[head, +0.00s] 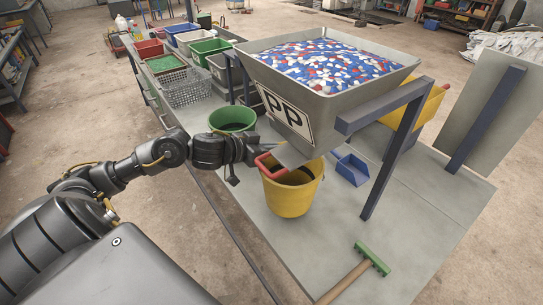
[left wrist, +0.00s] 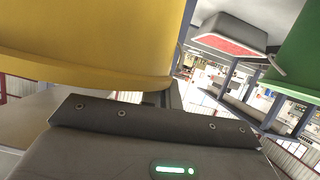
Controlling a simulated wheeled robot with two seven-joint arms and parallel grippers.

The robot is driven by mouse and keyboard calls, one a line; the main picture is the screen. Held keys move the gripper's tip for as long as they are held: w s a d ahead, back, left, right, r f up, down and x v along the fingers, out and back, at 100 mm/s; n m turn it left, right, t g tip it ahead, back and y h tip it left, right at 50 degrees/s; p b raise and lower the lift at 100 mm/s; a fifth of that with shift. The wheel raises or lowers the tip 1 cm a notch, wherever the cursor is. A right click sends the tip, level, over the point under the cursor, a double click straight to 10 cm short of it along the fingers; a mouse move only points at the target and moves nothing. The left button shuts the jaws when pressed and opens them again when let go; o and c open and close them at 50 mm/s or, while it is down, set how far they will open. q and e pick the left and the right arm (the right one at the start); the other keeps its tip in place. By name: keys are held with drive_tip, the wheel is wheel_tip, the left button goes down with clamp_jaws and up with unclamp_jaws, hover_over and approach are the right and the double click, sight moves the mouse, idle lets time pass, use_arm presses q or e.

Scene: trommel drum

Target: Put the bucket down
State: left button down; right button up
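The yellow bucket (head: 293,198) is upright over the grey table, below the front of the PP hopper. Whether its base touches the table is not clear. A red curved piece (head: 268,165) shows at its left rim. My left gripper (head: 256,152) is at that rim, against or beside the red piece; its fingers are too small and covered to tell open from shut. In the left wrist view the yellow bucket (left wrist: 90,40) fills the upper left, very close. My right gripper is not in view.
The grey hopper (head: 290,118) of blue, white and red pieces overhangs the bucket on dark posts. A green bucket (head: 233,117) stands behind my left wrist. A blue scoop (head: 351,169) and a green-headed tool (head: 372,258) lie to the right.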

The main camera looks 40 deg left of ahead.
sight(270, 158)
use_arm(q)
drive_tip(key=shift+f, duration=1.75)
drive_tip(key=shift+s+f, duration=0.1)
drive_tip(key=c, duration=1.6)
unclamp_jaws()
drive_tip(key=shift+c, duration=0.2)
drive_tip(key=v, duration=1.2)
drive_tip(key=shift+a, duration=0.1)
